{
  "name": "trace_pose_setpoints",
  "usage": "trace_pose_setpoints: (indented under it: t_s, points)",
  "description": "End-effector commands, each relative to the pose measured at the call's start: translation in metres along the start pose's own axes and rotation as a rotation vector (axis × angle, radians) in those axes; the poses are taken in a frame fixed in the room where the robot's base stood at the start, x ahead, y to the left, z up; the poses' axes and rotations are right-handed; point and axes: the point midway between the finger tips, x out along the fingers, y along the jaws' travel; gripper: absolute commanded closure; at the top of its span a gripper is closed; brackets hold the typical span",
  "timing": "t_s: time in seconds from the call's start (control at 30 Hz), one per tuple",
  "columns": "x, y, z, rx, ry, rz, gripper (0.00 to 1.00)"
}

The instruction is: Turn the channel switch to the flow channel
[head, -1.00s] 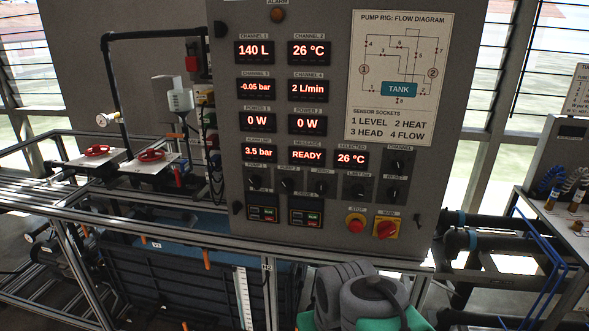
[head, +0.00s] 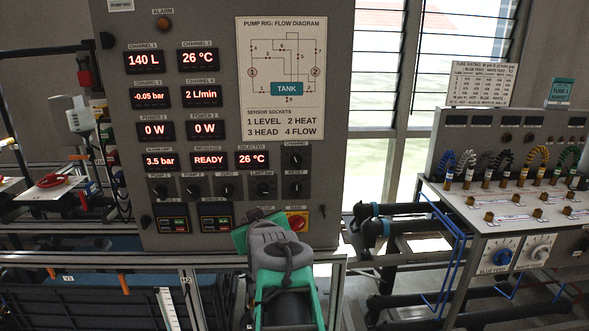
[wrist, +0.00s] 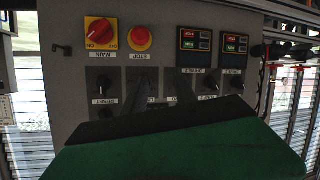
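The channel switch (head: 295,160) is a black knob at the right of the grey panel (head: 225,120), under a CHANNEL label and above the RESET knob (head: 295,188). In the upside-down wrist view the channel switch (wrist: 103,112) is below the RESET knob (wrist: 103,82), near my arm's dark edge. The SELECTED display (head: 252,159) reads 26 °C, like channel 2; channel 4, named flow on the diagram (head: 281,80), reads 2 L/min. My gripper (head: 258,213) is before the lower panel, below the switch, apart from it.
The red-and-yellow MAIN switch (head: 297,222) sits below the RESET knob; the STOP button (wrist: 138,37) shows in the wrist view. A metal rail (head: 90,258) runs below the panel. A bench with coloured tubes (head: 510,200) stands at right. Dark pipes (head: 400,225) lie between.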

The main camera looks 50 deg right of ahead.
Motion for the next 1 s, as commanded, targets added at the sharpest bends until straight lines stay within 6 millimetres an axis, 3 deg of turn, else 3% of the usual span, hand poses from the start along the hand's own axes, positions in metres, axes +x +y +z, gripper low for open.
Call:
trace_pose_setpoints:
  t_s: [0.03, 0.1, 0.23, 0.47, 1.0]
  points:
    - [-0.006, 0.040, -0.014, -0.008, 0.075, 0.087, 0.66]
    - [-0.017, 0.080, -0.033, -0.033, 0.165, 0.179, 0.66]
    - [-0.034, 0.120, -0.052, -0.065, 0.256, 0.280, 0.66]
    - [-0.025, 0.131, -0.062, -0.073, 0.274, 0.297, 0.66]
    - [0.044, 0.151, -0.084, -0.071, 0.271, 0.295, 0.66]
